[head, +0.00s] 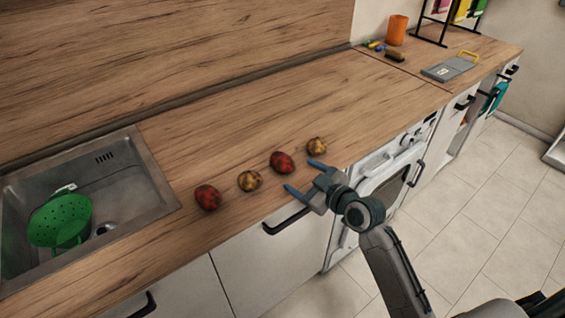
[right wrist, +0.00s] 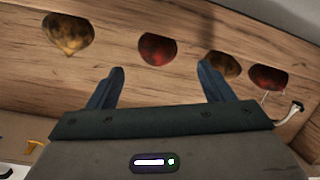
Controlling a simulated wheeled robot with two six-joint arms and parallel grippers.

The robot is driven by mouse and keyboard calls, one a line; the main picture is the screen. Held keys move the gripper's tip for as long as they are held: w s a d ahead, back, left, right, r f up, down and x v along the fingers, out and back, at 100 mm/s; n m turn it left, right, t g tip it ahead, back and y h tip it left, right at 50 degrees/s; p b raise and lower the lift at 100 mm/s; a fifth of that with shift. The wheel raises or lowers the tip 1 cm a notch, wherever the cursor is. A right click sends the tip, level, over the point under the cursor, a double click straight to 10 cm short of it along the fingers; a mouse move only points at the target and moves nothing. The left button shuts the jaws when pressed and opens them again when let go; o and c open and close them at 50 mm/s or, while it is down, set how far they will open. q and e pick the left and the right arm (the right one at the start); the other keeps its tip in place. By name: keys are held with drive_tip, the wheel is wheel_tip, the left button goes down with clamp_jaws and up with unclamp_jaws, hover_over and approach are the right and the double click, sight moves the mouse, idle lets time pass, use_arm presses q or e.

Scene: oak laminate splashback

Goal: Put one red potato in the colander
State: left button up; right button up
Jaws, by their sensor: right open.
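Two red potatoes lie on the wooden worktop in a row with two yellow ones. One red potato (head: 282,162) is between the yellow ones, and the other red potato (head: 208,197) is at the left end, nearest the sink. My right gripper (head: 303,177) is open and empty at the worktop's front edge, just short of the inner red potato. In the right wrist view that potato (right wrist: 157,48) appears beyond and between the fingertips, apart from them. The green colander (head: 62,222) stands in the sink. My left gripper is not in view.
Yellow potatoes (head: 249,181) and (head: 317,146) flank the inner red one closely. The steel sink (head: 152,172) is at the left. An orange cup (head: 397,30) and a grey board (head: 448,69) are far right. The worktop behind the potatoes is clear.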

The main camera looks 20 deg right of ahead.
sight(288, 166)
drive_tip(key=x, duration=0.3)
drive_tip(key=shift+r, duration=0.1)
drive_tip(key=shift+w+a+r+p, duration=0.15)
drive_tip(key=shift+w+p, duration=0.15)
drive_tip(key=shift+p, duration=0.25)
drive_tip(key=p+x, duration=0.1)
drive_tip(key=x, duration=0.2)
drive_tip(key=shift+w+a+p, duration=0.1)
drive_tip(key=shift+w+p, duration=0.15)
drive_tip(key=shift+p, duration=0.05)
drive_tip(key=shift+w+a, duration=0.2)
drive_tip(key=shift+w, duration=0.25)
drive_tip(key=shift+s, duration=0.1)
drive_tip(key=c, duration=1.2)
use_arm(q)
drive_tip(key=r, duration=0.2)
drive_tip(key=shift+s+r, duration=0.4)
